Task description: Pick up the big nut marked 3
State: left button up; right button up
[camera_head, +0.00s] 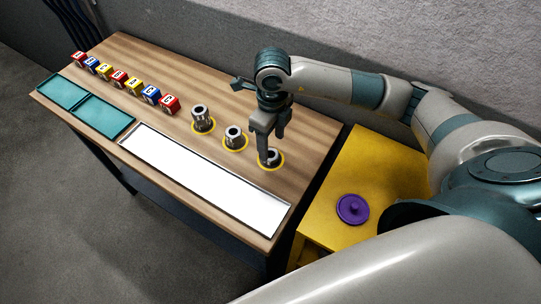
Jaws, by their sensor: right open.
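Three metal nut-like pieces stand in yellow rings on the wooden table: a tall one (201,115), a middle one (234,133) and a low one (273,156). No mark 3 is readable on any of them, so I cannot tell which is the big nut marked 3. My right gripper (273,146) points down, open, right at the low piece. Its fingers partly hide that piece, and I cannot tell whether they touch it. My left gripper is out of view.
Several lettered blocks (118,79) stand in a row at the back left. Teal trays (103,117) and a white panel (200,174) lie along the front. A yellow cabinet (326,223) with a purple knobbed disc (352,209) stands at the right.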

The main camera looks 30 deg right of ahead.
aim_at(270, 154)
notch_tip(270, 154, down, 5)
jog(key=shift+a+r+b, duration=0.1)
jog(key=shift+a+b, duration=0.05)
jog(key=shift+b, duration=0.7)
jog(key=c, duration=1.3)
